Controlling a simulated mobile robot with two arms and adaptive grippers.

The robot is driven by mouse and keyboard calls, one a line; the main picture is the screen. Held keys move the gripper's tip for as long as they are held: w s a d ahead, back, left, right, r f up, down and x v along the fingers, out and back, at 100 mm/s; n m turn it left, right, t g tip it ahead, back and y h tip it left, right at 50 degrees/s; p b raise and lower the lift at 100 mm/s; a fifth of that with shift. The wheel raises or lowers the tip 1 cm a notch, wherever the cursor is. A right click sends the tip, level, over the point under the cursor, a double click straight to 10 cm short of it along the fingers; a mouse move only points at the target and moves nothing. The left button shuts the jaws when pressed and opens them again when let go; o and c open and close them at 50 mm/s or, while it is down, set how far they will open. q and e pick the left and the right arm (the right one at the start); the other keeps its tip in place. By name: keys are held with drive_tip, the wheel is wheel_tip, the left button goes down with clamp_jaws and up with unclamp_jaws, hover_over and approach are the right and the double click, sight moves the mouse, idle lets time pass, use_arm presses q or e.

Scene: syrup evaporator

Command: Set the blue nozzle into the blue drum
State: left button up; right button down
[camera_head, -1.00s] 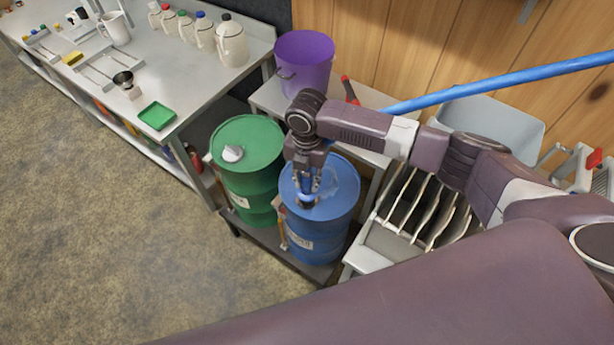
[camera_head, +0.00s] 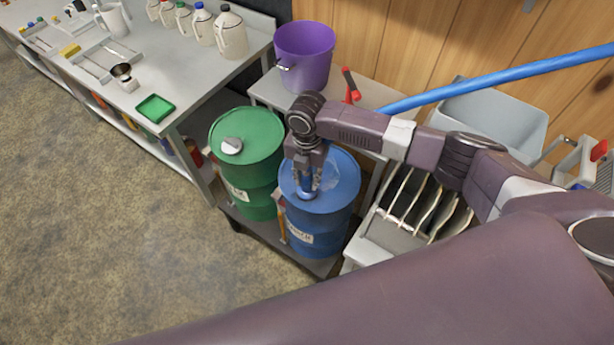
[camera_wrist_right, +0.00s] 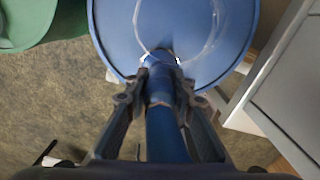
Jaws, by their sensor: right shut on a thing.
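The blue drum (camera_head: 322,228) stands upright on a low cart, and its blue top also shows in the right wrist view (camera_wrist_right: 115,28). My right gripper (camera_head: 306,192) points down over the near part of the drum's top. It is shut on the blue nozzle (camera_wrist_right: 158,90), which lies between the two fingers in the right wrist view. The nozzle's far end is at the drum's top. I cannot tell whether it touches the lid or sits in an opening, as the gripper hides the spot. My left gripper is not in view.
A green drum (camera_head: 243,165) with a pale cap stands close at the left on the same cart (camera_head: 262,228). A purple bucket (camera_head: 304,55) is behind. A rack (camera_head: 410,215) stands at the right, and a blue pipe (camera_head: 490,80) crosses above. Open floor lies at the left.

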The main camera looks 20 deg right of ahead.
drive_tip(key=shift+f, duration=0.1)
drive_tip(key=c, duration=0.9)
unclamp_jaws()
wheel_tip(320, 180, up, 8)
drive_tip(key=p, duration=0.8)
idle(0.6)
